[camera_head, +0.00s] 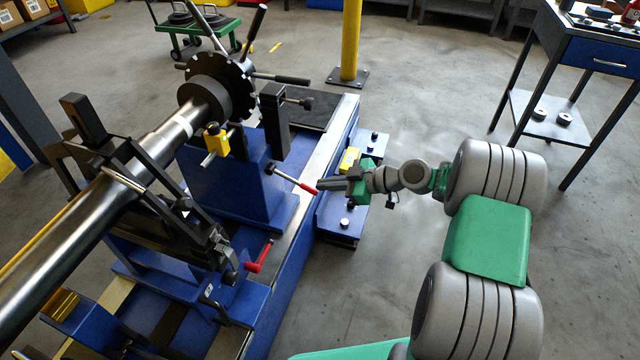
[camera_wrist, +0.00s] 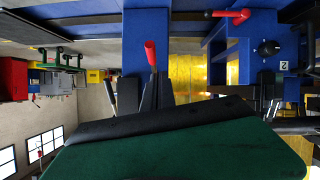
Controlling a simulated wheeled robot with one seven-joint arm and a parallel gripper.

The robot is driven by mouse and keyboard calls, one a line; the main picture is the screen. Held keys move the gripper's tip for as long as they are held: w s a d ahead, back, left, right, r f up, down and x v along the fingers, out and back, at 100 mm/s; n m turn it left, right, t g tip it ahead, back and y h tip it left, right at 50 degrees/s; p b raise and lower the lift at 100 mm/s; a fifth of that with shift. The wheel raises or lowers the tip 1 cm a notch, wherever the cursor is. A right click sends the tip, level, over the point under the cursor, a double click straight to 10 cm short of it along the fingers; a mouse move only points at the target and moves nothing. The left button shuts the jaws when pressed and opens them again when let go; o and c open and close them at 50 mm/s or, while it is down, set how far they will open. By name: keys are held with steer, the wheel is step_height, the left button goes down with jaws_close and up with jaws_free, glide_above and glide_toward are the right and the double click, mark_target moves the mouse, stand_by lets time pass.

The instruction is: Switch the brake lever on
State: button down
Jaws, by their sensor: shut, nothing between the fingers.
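A thin lever with a red grip (camera_head: 308,188) sticks out from the blue pedestal (camera_head: 232,180) toward my gripper. Its red grip (camera_wrist: 150,53) also shows in the wrist view, just beyond the dark fingers. I take this for the brake lever, but no label on it is readable. My gripper (camera_head: 322,185) is shut and empty, with its fingertips close beside the end of the red grip. I cannot tell whether they touch it.
A second red handle (camera_head: 260,257) sits lower on the near clamp stand, and it shows at the top of the wrist view (camera_wrist: 232,14). A long steel shaft (camera_head: 90,215) carries a toothed black disc. A yellow post (camera_head: 350,45) stands behind.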

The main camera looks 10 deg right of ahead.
steer(key=s+d+f+p, duration=0.1)
steer(key=s+d, duration=0.3)
steer(key=d, duration=0.4)
steer(key=shift+f, duration=0.2)
steer(key=shift+d, duration=0.1)
